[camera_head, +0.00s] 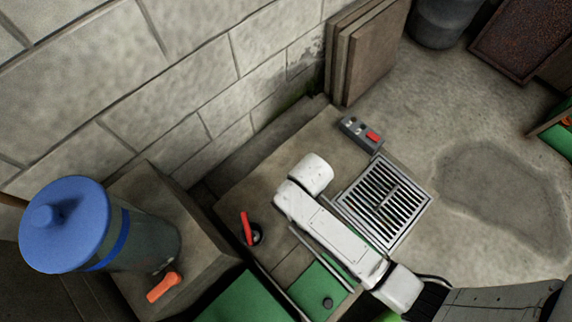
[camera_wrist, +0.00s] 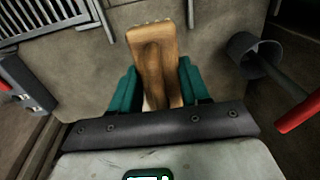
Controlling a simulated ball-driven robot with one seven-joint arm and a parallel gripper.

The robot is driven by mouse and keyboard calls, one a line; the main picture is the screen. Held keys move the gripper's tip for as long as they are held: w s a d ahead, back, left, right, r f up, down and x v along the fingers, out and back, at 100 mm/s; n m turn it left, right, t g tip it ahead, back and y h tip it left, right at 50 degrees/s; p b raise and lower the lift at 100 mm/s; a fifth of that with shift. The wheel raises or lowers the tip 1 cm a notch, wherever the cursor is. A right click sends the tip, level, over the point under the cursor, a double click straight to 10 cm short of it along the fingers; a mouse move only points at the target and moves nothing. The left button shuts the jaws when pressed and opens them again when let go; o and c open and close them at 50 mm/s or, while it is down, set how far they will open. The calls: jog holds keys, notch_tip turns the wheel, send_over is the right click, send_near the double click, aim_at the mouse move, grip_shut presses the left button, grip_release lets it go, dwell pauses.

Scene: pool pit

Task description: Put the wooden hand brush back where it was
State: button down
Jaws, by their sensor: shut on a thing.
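The wooden hand brush (camera_wrist: 153,48) shows in the wrist view as a tan wooden block with a darker groove down its middle and a pale ridged far edge. My gripper (camera_wrist: 158,72) is shut on it, with one teal finger on each side. The brush is over a bare concrete surface; I cannot tell whether it touches it. In the head view my white arm covers the gripper and the brush. No marked spot for the brush can be made out.
A metal grate (camera_head: 384,200) and a grey box with a red switch (camera_head: 362,134) lie beside my arm. A red-handled valve (camera_head: 249,229) stands left of it. A blue-lidded canister (camera_head: 90,225) and an orange handle (camera_head: 164,287) are further left. Boards (camera_head: 368,52) lean on the wall.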

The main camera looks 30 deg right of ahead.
jog(key=w+f+b, duration=0.2)
jog(key=w, duration=0.1)
jog(key=w+d+f+b, duration=0.1)
jog(key=w+f+b, duration=0.1)
jog(key=w+f, duration=0.1)
jog(key=w+f+b, duration=0.2)
jog(key=w, duration=0.1)
jog(key=shift+w+d+f, duration=0.15)
jog(key=shift+w+f, duration=0.2)
jog(key=shift+w, duration=0.05)
jog(key=shift+w+f, duration=0.15)
jog(key=shift+f, duration=0.15)
jog(key=shift+w+f+b, duration=0.2)
jog(key=shift+f+b, duration=0.85)
jog(key=shift+f, duration=0.6)
jog(key=shift+f, duration=0.15)
jog(key=c, duration=0.5)
grip_release()
jog(key=shift+c, duration=0.2)
